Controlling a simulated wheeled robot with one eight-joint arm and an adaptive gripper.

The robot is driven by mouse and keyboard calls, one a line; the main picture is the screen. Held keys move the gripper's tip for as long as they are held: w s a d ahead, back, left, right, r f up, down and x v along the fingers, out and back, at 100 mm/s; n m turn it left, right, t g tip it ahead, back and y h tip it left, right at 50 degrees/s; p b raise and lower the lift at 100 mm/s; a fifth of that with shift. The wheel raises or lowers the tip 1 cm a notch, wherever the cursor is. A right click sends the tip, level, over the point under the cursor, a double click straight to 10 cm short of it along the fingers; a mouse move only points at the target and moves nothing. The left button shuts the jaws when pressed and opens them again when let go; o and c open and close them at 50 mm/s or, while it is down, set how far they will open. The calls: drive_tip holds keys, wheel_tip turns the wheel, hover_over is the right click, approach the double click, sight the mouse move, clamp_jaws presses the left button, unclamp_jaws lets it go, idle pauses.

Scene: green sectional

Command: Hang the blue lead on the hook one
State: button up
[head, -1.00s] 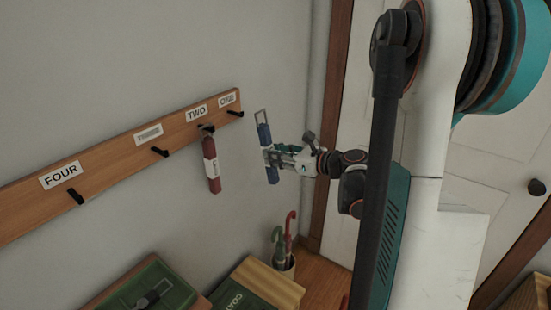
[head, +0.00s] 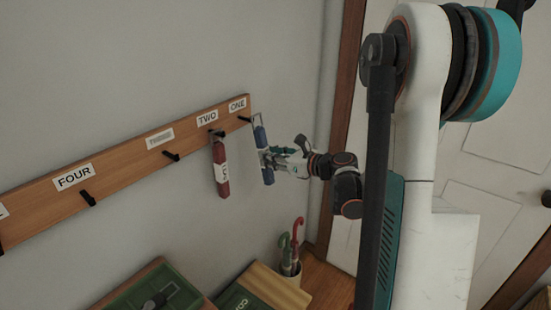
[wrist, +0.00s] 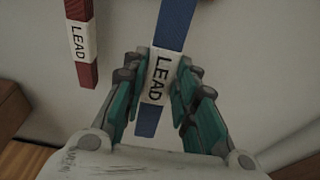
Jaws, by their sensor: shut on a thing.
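The blue lead (head: 261,140) is upright with its metal loop at the top, close beside the hook labelled ONE (head: 245,119). I cannot tell whether the loop is around that hook. My gripper (head: 268,160) is shut on the lead from the right. In the wrist view the blue lead (wrist: 176,25) stands between the fingers of my gripper (wrist: 159,85), which close at its white LEAD label. The label ONE (head: 237,104) is at the right end of the wooden rail (head: 130,162).
A red lead (head: 220,170) hangs on the hook under TWO (head: 217,133), just left of the blue one; it also shows in the wrist view (wrist: 76,12). Hooks under THREE and FOUR are empty. Below stand an umbrella pot (head: 288,284) and green-topped boxes (head: 160,285).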

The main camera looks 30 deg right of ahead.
drive_tip(key=shift+r+x, duration=0.1)
drive_tip(key=shift+x, duration=0.7)
drive_tip(key=shift+r+x, duration=0.15)
drive_tip(key=shift+x, duration=0.7)
drive_tip(key=shift+w+a+f+b, duration=0.2)
drive_tip(key=shift+w+f+b, duration=0.35)
drive_tip(key=shift+f+b, duration=0.1)
drive_tip(key=o, duration=0.9)
drive_tip(key=shift+o, duration=0.2)
